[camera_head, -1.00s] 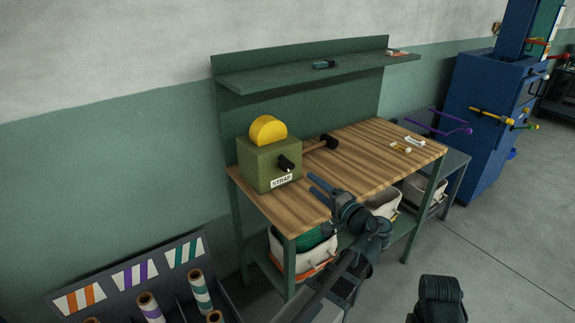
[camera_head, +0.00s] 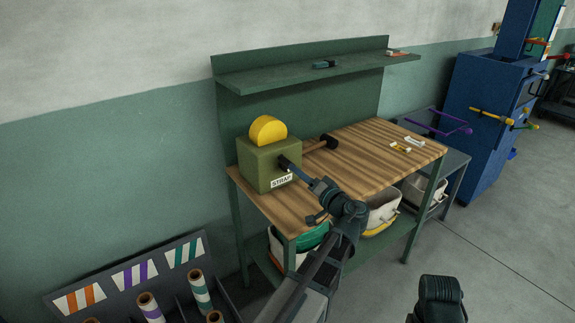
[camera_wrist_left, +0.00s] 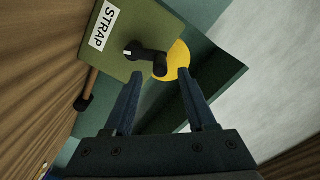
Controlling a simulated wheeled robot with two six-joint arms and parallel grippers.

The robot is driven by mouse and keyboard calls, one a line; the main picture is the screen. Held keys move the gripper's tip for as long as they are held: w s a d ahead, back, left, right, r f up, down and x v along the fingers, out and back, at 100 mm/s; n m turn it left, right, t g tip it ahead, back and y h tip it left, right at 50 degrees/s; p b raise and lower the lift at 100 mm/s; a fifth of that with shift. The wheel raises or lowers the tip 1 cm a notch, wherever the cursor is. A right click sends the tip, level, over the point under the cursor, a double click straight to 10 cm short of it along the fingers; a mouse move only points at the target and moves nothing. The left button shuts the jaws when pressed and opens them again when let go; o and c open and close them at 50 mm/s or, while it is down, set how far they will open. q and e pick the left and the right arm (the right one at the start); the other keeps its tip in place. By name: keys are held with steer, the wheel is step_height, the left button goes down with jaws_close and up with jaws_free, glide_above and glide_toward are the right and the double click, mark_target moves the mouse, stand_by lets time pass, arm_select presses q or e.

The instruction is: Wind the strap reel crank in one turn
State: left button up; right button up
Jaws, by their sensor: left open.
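The strap reel is an olive box (camera_head: 262,172) with a white STRAP label and a yellow disc (camera_head: 268,130) on top, at the left end of the bench. Its black crank (camera_head: 284,161) is on the front face and also shows in the left wrist view (camera_wrist_left: 147,55). My left gripper (camera_head: 303,171) is open in front of the box, its fingers pointing at the crank. In the left wrist view the crank's knob lies in line with the gap between my open fingertips (camera_wrist_left: 159,76), close to them. I cannot tell whether they touch it. No right gripper fingers show.
A green shelf (camera_head: 290,76) hangs above. Bins stand below. A rack of rolls (camera_head: 150,275) is at lower left.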

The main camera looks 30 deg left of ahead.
mark_target(288, 164)
arm_select(q)
steer(key=x, duration=0.6)
steer(key=shift+w+a, duration=0.15)
steer(key=shift+a, duration=0.2)
jaws_close()
